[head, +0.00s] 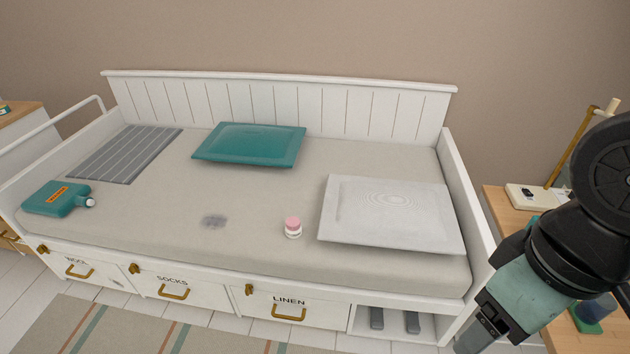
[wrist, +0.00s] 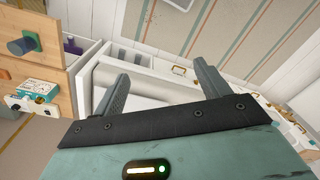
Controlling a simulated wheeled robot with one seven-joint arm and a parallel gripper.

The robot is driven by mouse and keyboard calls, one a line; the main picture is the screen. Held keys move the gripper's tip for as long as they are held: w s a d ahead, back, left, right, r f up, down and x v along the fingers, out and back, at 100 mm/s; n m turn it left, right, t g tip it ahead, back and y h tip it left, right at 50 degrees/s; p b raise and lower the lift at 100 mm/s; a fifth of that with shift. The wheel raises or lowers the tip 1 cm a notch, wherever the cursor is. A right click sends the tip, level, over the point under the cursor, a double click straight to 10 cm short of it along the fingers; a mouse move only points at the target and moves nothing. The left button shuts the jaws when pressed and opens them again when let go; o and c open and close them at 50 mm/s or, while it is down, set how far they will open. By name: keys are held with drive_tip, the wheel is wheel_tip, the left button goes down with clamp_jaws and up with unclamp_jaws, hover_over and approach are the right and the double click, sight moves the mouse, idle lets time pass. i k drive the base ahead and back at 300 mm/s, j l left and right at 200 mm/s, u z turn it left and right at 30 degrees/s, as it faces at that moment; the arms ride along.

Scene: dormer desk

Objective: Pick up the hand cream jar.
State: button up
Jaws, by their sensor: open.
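The hand cream jar (head: 292,227), a small white jar with a pink lid, stands upright on the daybed mattress (head: 255,215), near its front edge and left of the white cushion. My gripper (head: 475,345) is at the lower right of the head view, beyond the right end of the daybed and well apart from the jar. In the wrist view my gripper (wrist: 160,85) shows two fingers spread apart with nothing between them. I cannot make out the jar in the wrist view.
A white cushion (head: 390,213), a teal cushion (head: 250,144), a grey striped cloth (head: 126,153) and a teal bottle (head: 57,198) lie on the mattress. The daybed's right end panel (head: 468,205) stands between my arm and the jar. A wooden desk (head: 508,205) is at right.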

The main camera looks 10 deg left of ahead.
sight(295, 234)
drive_tip(key=i+j+z, duration=0.4)
drive_tip(key=j, duration=0.25)
drive_tip(key=i+j+z, duration=0.2)
drive_tip(key=j, duration=0.15)
drive_tip(key=j+z, duration=0.2)
drive_tip(key=j, duration=0.4)
drive_tip(key=i+j, duration=0.15)
drive_tip(key=j, duration=0.1)
